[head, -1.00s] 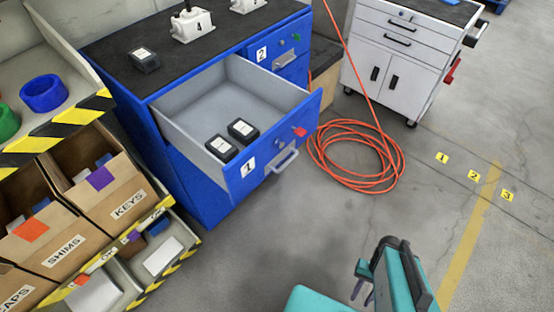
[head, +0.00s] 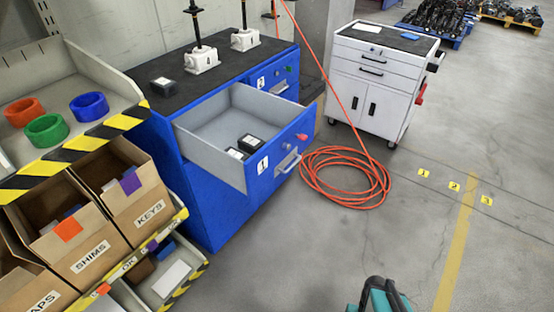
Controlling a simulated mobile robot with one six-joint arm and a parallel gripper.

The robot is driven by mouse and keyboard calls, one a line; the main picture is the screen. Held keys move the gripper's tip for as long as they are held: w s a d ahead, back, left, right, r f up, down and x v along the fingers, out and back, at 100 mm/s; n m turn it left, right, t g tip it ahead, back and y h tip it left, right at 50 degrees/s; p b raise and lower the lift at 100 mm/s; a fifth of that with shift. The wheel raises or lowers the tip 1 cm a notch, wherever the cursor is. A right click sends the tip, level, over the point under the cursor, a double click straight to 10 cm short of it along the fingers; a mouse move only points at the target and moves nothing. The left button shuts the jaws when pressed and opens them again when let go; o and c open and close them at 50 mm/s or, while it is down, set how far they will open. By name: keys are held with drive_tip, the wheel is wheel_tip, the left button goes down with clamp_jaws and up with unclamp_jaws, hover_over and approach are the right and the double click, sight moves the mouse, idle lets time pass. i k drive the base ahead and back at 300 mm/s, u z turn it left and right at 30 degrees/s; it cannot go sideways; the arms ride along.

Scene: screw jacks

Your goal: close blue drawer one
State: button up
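Blue drawer one (head: 281,150) is pulled far out of the blue cabinet (head: 207,199). Its blue front carries a white "1" label (head: 262,165), a grey handle (head: 289,164) and a red piece (head: 302,137) near the right end. Two small black boxes with white labels (head: 250,143) lie inside, close to the front panel. At the bottom edge, right of centre, only a teal and black part of my arm shows, well apart from the drawer. The gripper's fingers are not visible.
Drawer two (head: 283,78) behind looks shut. Screw jacks (head: 202,60) and a black box (head: 167,88) stand on the cabinet top. An orange hose coil (head: 345,178) lies right of the drawer. A shelf with cartons (head: 85,206) stands left. The floor in front (head: 290,250) is clear.

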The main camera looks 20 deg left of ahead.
sight(203, 133)
drive_tip(key=z, duration=0.9)
drive_tip(key=k, duration=0.1)
drive_tip(key=u, duration=1.75)
drive_tip(key=i, duration=1.5)
drive_tip(key=u, duration=0.1)
drive_tip(key=k, duration=0.4)
drive_tip(key=z, duration=0.05)
